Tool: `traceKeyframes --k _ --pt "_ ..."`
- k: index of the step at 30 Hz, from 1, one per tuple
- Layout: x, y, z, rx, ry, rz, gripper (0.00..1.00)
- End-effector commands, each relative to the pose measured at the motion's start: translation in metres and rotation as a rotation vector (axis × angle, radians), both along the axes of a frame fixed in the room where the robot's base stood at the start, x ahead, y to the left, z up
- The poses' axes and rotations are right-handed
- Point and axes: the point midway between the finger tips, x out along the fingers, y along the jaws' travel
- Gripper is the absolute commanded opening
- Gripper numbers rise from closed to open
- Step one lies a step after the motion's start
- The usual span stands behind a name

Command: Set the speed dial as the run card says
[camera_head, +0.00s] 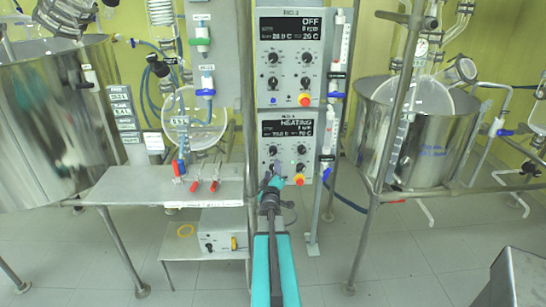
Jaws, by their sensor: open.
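Two white control panels stand one above the other at centre. The upper panel (290,73) has a dark display reading OFF and 0 rpm. The lower panel (262,160) has a display (287,131) that reads HEATING, with rpm digits too small to trust. Each panel has several black dials, such as the upper-right dial (302,150) on the lower panel; their markings cannot be read. Contact cannot be told. Which card is the run card cannot be told; small labels (120,108) hang at left.
Large steel vessels stand left (55,125) and right (420,135), with metal frame posts around them. A steel bench (130,185) carries red-handled valves (194,186). An orange-red knob (299,180) sits right beside my gripper.

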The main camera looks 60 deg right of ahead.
Motion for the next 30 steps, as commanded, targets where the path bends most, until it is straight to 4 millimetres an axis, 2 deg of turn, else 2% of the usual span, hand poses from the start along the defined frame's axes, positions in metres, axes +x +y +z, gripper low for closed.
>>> traceKeyframes --k 30 --pt "0.041 -0.074 0.001 0.0 0.0 -0.004 0.5"
